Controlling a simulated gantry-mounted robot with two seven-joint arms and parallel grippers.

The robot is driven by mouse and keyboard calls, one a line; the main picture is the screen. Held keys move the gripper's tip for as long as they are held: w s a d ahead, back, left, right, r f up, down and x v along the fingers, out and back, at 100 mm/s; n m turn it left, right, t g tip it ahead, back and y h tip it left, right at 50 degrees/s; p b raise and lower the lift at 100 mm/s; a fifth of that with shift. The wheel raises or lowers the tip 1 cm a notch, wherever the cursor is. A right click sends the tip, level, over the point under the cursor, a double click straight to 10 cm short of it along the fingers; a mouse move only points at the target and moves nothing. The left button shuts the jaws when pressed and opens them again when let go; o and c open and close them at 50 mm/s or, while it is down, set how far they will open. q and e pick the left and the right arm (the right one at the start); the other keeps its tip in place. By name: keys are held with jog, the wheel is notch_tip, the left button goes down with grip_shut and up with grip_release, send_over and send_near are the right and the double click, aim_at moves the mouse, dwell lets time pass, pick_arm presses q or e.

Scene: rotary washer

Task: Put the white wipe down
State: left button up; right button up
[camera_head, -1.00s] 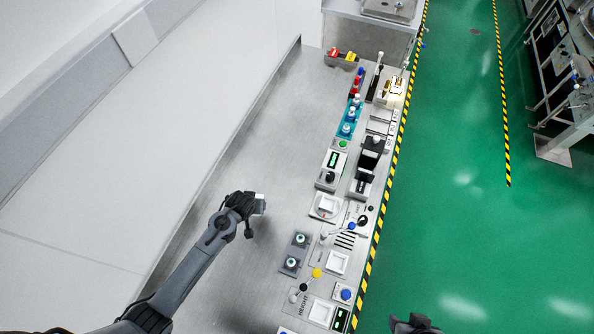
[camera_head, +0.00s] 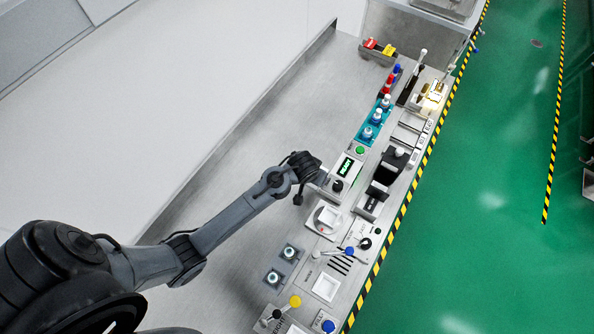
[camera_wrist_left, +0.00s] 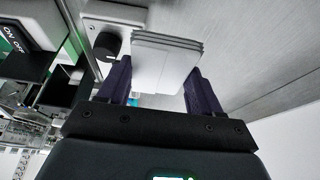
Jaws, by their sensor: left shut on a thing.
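My left gripper (camera_head: 316,172) is over the steel bench, just left of the box with the green-lit display (camera_head: 346,166). In the left wrist view the gripper (camera_wrist_left: 162,72) is shut on the white wipe (camera_wrist_left: 166,58), a flat, layered white pad between its two dark fingers. In the head view the wipe is mostly hidden by the gripper. A white square dish (camera_head: 327,217) with a pale, slightly tilted piece in it is below the gripper. My right gripper is in neither view.
A box with a black knob (camera_wrist_left: 106,46) is close to the wipe. Teal bottle holder (camera_head: 368,136), black device (camera_head: 392,164), empty white dish (camera_head: 325,287) and two-button panel (camera_head: 283,266) line the bench. Bare steel (camera_head: 262,135) lies left of them.

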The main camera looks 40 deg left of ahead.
pick_arm(q)
jog(key=a+f, duration=0.1)
jog(key=a, duration=0.2)
jog(key=a+f, duration=0.4)
jog(key=a, duration=0.1)
jog(key=shift+w+a+p, duration=0.35)
jog(key=shift+w+p, duration=0.05)
jog(key=shift+f, duration=2.1)
jog(key=shift+f, duration=0.15)
jog(key=o, duration=1.1)
jog(key=shift+s+r, duration=0.1)
jog(key=shift+r, duration=0.4)
jog(key=a+p+v, duration=0.1)
jog(key=p+v, duration=0.1)
jog(key=v, duration=0.8)
jog(key=s+d+r+m, duration=0.1)
jog(key=s+d+r, duration=0.2)
jog(key=s, duration=0.3)
jog(key=s+d+r+m, duration=0.1)
jog(key=s+d+r, duration=0.3)
jog(key=s, duration=0.3)
jog(key=s+d+r+m+g, duration=0.1)
jog(key=s+d+r, duration=0.3)
jog(key=s, duration=0.3)
jog(key=shift+s+d+r+m+h, duration=0.15)
jog(key=shift+d+r+m+h, duration=0.1)
jog(key=shift+r+m+h, duration=0.25)
